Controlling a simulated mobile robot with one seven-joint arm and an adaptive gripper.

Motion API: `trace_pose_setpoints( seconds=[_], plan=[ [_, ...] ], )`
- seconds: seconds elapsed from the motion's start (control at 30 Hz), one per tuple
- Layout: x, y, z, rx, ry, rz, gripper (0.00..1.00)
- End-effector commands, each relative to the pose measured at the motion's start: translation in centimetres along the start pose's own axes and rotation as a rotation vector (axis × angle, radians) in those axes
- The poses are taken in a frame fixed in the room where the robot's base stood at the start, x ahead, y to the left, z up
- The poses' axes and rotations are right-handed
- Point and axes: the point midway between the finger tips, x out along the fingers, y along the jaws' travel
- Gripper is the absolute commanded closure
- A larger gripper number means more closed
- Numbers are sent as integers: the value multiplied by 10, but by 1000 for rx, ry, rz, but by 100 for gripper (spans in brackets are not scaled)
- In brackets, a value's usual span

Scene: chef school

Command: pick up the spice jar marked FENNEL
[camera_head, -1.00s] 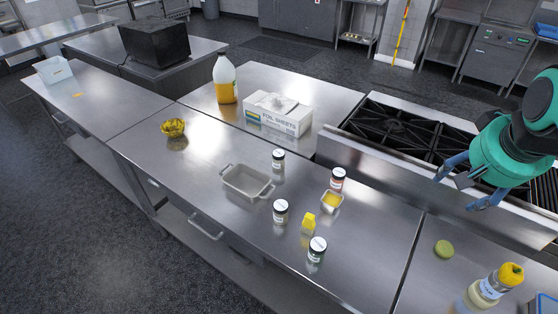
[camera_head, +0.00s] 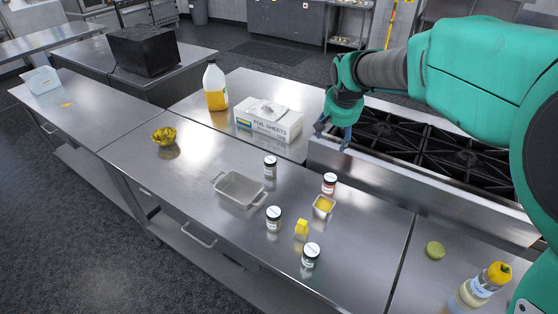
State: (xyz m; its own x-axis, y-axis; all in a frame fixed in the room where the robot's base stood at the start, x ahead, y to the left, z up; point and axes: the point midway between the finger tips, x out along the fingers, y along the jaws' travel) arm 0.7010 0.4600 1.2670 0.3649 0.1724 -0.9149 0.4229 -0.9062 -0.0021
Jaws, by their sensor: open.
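One jar (camera_head: 270,167) is at the back beside the metal pan. A jar with reddish contents (camera_head: 329,184) stands at the right. Another jar (camera_head: 273,218) is in front of the pan, and one more (camera_head: 311,255) is nearest the front. Their labels are too small to read, so I cannot tell which is FENNEL. My gripper (camera_head: 334,138) is open and empty, above the counter's back edge near the stove, behind the reddish jar and apart from every jar.
A green item (camera_head: 435,250) and bottle (camera_head: 484,286) are at right.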

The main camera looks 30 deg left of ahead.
Motion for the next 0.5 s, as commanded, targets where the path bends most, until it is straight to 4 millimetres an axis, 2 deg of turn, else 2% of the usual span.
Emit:
trace_pose_setpoints(
  seconds=[0.03, 0.2, 0.5],
  plan=[
    [16, -19, -5, -16, -5, -6, 36],
    [62, -76, -18, -55, -11, -22, 36],
    [140, -176, -22, -121, -20, -50, 36]
  ],
)
